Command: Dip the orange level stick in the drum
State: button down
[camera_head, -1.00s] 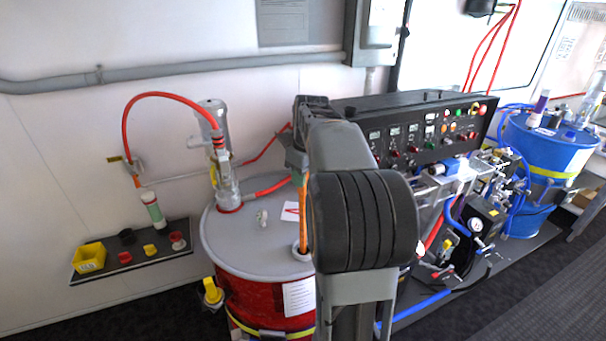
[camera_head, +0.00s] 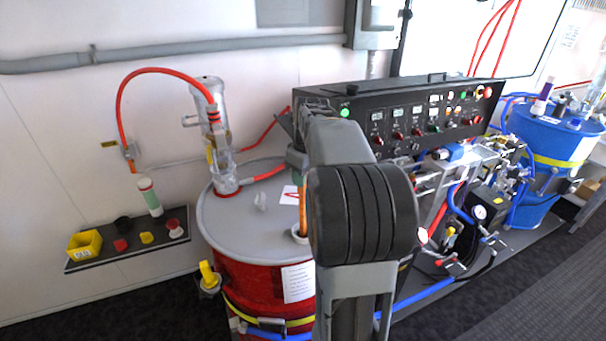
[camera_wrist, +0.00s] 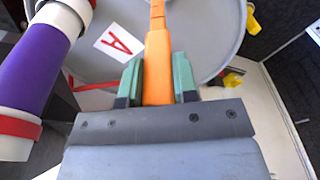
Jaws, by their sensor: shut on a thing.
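The orange level stick (camera_head: 303,208) stands roughly upright over the lid of the red drum (camera_head: 250,282). In the wrist view, my gripper (camera_wrist: 157,82) is shut on the orange stick (camera_wrist: 158,55), with a green finger on each side. In the head view my arm hides most of the gripper and the right part of the lid.
A clear pump (camera_head: 218,140) with a red hose stands on the lid's back left. A shelf (camera_head: 97,258) with a yellow bin and small caps is on the left wall. A control panel (camera_head: 420,115) stands behind my arm. A blue drum (camera_head: 545,150) is far right.

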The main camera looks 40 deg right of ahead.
jog(key=shift+f+b, duration=3.15)
jog(key=shift+f, duration=1.55)
notch_tip(320, 180, up, 18)
jog(key=p, duration=1.5)
notch_tip(320, 180, up, 8)
send_over(303, 202)
jog(key=shift+w+d, duration=0.35)
jog(key=shift+w, duration=0.1)
